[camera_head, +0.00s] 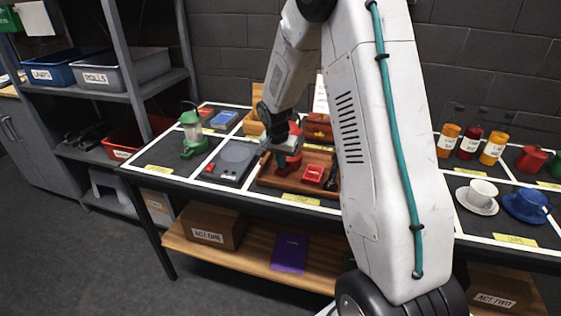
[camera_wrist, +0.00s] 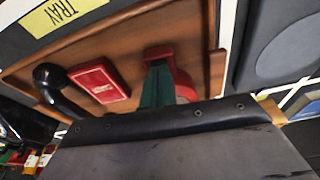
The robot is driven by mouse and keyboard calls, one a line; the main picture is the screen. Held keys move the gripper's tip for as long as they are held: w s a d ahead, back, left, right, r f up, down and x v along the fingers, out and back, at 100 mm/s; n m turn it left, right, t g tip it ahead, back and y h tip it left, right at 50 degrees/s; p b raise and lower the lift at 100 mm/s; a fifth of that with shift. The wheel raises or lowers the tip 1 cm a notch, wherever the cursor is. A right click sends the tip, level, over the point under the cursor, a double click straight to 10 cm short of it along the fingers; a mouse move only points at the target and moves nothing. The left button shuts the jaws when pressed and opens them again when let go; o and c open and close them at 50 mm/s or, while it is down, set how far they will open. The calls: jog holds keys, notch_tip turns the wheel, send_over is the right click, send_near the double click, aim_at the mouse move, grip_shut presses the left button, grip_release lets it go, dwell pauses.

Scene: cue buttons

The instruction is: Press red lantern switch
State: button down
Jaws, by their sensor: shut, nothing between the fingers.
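The red lantern (camera_head: 289,160) stands on a wooden tray (camera_head: 266,180) on the table, partly hidden by my arm. In the wrist view its red part (camera_wrist: 182,78) shows around a dark green part. A small red box (camera_head: 313,173) lies to its right on the tray and also shows in the wrist view (camera_wrist: 99,81). My gripper (camera_head: 266,149) is shut and empty, close to the lantern's upper left side. Whether it touches the lantern I cannot tell. The lantern's switch cannot be made out.
A green lantern (camera_head: 191,134) and a grey scale-like device (camera_head: 231,162) stand to the left. A black rounded item (camera_wrist: 55,82) lies beside the red box. Bottles (camera_head: 470,142) and cups (camera_head: 481,194) stand at the right, beyond my arm. Shelves (camera_head: 130,90) stand at the left.

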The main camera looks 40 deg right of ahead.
jog(key=shift+w+d+r, duration=0.2)
jog(key=shift+w+d, duration=0.15)
jog(key=shift+d, duration=0.15)
jog(key=shift+r, duration=0.25)
jog(key=s+a+v, duration=0.1)
jog(key=a+v, duration=0.1)
jog(key=v, duration=1.1)
jog(key=shift+s+f, duration=0.15)
jog(key=shift+f, duration=0.15)
